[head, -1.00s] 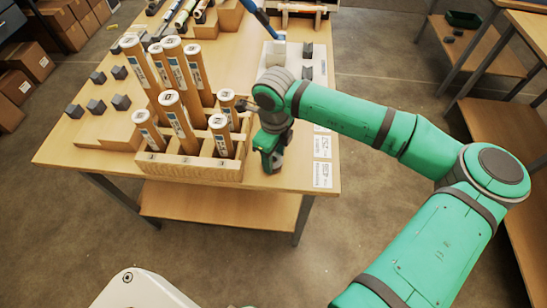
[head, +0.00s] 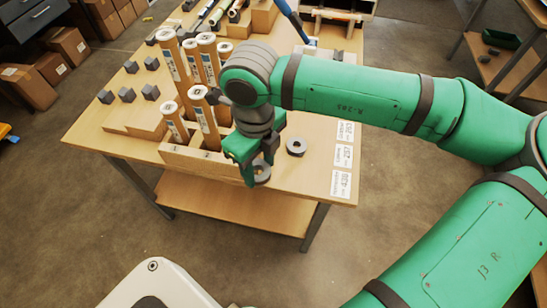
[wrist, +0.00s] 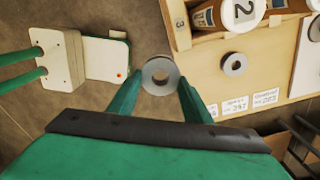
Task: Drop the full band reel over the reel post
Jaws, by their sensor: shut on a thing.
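My gripper (head: 258,170) is shut on a grey ring-shaped reel (head: 263,180) near the table's front edge. In the wrist view the held reel (wrist: 161,89) sits between the two fingertips of my gripper (wrist: 160,83), with its hole facing the camera. The two are apart.
A wooden rack (head: 200,163) with several upright labelled tubes stands close left of my gripper. White labels (head: 343,157) lie along the table's right edge. A blue bar (head: 290,18) rises behind my arm. Small dark blocks (head: 127,94) sit at the left.

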